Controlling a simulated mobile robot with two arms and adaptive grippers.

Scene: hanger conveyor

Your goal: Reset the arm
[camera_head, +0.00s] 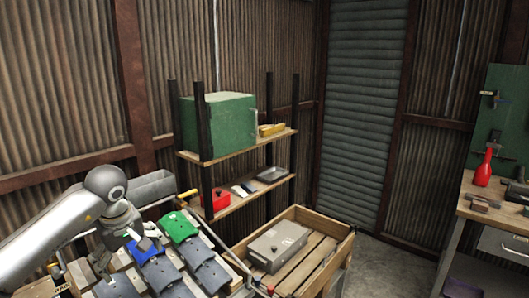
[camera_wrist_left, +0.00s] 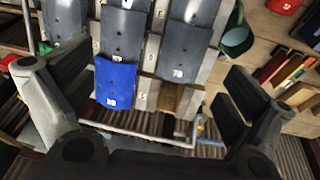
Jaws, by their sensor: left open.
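My left gripper (camera_head: 143,243) comes in from the left over the conveyor. In the left wrist view its two dark fingers stand wide apart and the gripper (camera_wrist_left: 152,75) is open, with nothing held between them. Below it, in the head view, lie a blue panel (camera_head: 140,252), a green panel (camera_head: 180,227) and several dark grey panels (camera_head: 160,277) in slanting rows. The blue panel also shows in the wrist view (camera_wrist_left: 115,82), with grey panels (camera_wrist_left: 183,52) around it. The gripper partly hides the conveyor. My right gripper is not in view.
A wooden crate (camera_head: 335,236) with a grey metal box (camera_head: 278,245) stands right of the conveyor. Behind is a shelf (camera_head: 232,204) with a green box (camera_head: 217,125) and a red box (camera_head: 216,199). A workbench (camera_head: 493,213) stands at the far right. Open floor lies between crate and bench.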

